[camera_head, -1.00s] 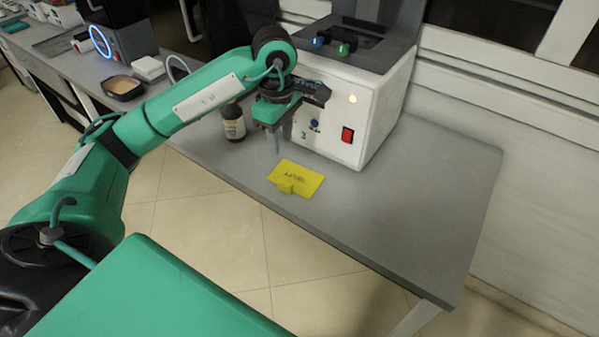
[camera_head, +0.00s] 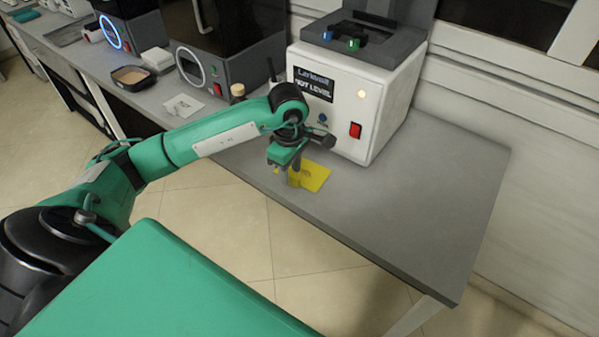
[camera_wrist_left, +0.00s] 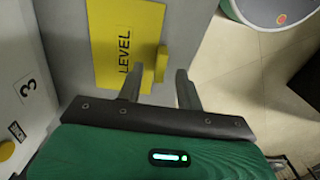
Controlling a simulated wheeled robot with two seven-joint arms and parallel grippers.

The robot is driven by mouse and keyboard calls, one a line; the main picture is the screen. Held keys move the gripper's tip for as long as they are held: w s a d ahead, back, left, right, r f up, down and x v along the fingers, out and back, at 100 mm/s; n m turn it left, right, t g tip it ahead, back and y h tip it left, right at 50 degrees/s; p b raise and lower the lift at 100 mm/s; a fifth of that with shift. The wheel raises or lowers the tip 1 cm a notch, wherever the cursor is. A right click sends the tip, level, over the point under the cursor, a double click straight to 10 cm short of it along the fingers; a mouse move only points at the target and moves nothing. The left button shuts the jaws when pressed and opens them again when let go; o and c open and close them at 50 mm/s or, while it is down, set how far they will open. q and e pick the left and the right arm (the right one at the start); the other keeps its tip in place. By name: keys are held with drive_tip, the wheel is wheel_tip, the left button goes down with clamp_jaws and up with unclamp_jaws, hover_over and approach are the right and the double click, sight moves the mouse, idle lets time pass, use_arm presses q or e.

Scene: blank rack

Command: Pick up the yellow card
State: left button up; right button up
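The yellow card (camera_head: 317,177) lies flat on the grey bench near its front edge, in front of the white machine. In the left wrist view the card (camera_wrist_left: 125,40) shows the black word "LEVEL" and a small raised yellow block at its edge. My left gripper (camera_head: 283,175) is low over the card's left end and hides part of it. In the left wrist view my left gripper (camera_wrist_left: 158,82) is open, with the raised block just ahead of the gap between the fingers. Whether a finger touches the card, I cannot tell. My right gripper is not in view.
The white machine (camera_head: 345,110), with a red switch and a "NOT LEVEL" label, stands close behind the card. The bottle's lid (camera_head: 238,90) shows behind my arm. The bench (camera_head: 430,200) is clear to the right. Dark machines (camera_head: 215,60) and a tray (camera_head: 133,78) stand at the left.

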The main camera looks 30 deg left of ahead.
use_arm(q)
drive_tip(key=shift+f, duration=0.85)
drive_tip(key=shift+c, duration=0.5)
clamp_jaws()
